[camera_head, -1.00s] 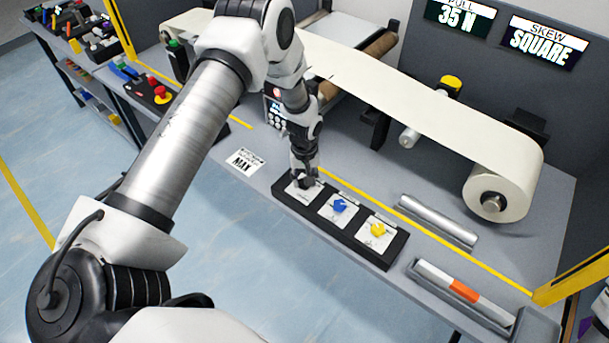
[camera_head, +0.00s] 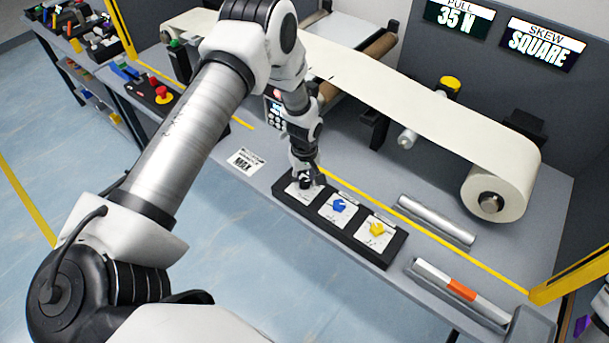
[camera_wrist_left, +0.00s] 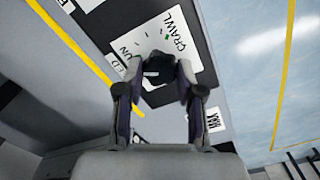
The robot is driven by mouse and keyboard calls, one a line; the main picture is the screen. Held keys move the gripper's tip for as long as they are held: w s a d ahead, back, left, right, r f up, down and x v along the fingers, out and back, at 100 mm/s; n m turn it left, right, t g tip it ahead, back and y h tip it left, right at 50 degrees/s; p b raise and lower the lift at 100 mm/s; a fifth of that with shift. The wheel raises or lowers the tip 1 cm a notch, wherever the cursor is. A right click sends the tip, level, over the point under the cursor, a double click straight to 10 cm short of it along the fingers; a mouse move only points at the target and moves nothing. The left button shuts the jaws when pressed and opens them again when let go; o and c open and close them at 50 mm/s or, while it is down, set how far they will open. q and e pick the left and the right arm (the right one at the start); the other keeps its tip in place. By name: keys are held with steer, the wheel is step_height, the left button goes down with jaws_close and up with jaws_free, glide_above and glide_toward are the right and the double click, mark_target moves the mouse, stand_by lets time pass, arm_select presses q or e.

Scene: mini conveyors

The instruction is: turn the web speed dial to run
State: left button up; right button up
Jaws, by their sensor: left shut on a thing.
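The control panel (camera_head: 343,242) is a black strip with three white dial cards at the bench's front. My left gripper (camera_head: 306,181) is over its leftmost card, pointing down. In the left wrist view, my left gripper (camera_wrist_left: 160,85) is shut on a dark dial knob (camera_wrist_left: 158,66), one finger on each side. The card (camera_wrist_left: 184,68) under the knob reads CRAWL, with part of RUN and part of a title ending in ED showing beside the fingers. The knob's pointer direction is hard to tell. My right gripper is not in view.
A blue dial (camera_head: 339,206) and a yellow dial (camera_head: 376,229) sit on the panel's other cards. A cream web (camera_head: 420,105) runs behind to a roll (camera_head: 500,185). A metal bar (camera_head: 436,219) lies on the bench. A MAX label (camera_head: 245,160) lies left of the panel.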

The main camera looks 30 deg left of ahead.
mark_target(305, 182)
arm_select(q)
steer(key=o, duration=1.2)
steer(key=shift+s+f, duration=0.1)
steer(key=shift+c, duration=0.2)
step_height(305, 182, up, 12)
